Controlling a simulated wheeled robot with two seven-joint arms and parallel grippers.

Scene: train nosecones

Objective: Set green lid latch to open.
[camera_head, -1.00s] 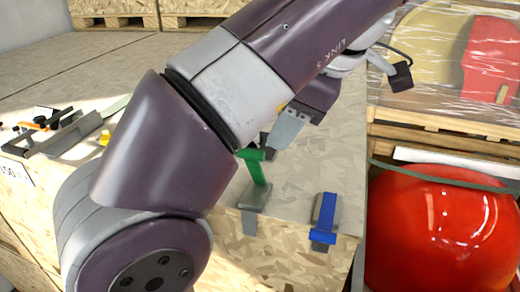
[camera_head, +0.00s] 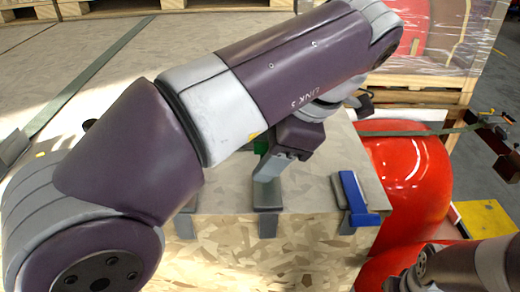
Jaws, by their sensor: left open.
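The green latch (camera_head: 261,147) is at the front edge of the wooden crate's lid. Only a small piece of its green lever shows. Its grey base plate (camera_head: 267,194) is visible and bends down over the crate's edge. My left gripper (camera_head: 274,166) reaches over the lid and covers most of the green lever. Its grey finger overlaps the top of the base in the picture; I cannot tell whether it touches. The left gripper is open. Part of my right arm shows at the bottom right, but its gripper does not.
A blue latch (camera_head: 353,194) sits to the right on the same crate (camera_head: 270,252). Large glossy red parts (camera_head: 408,185) stand right of the crate. A yellow block (camera_head: 487,218) lies farther right. Beyond is a wrapped pallet load (camera_head: 447,40). The lid between the latches is clear.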

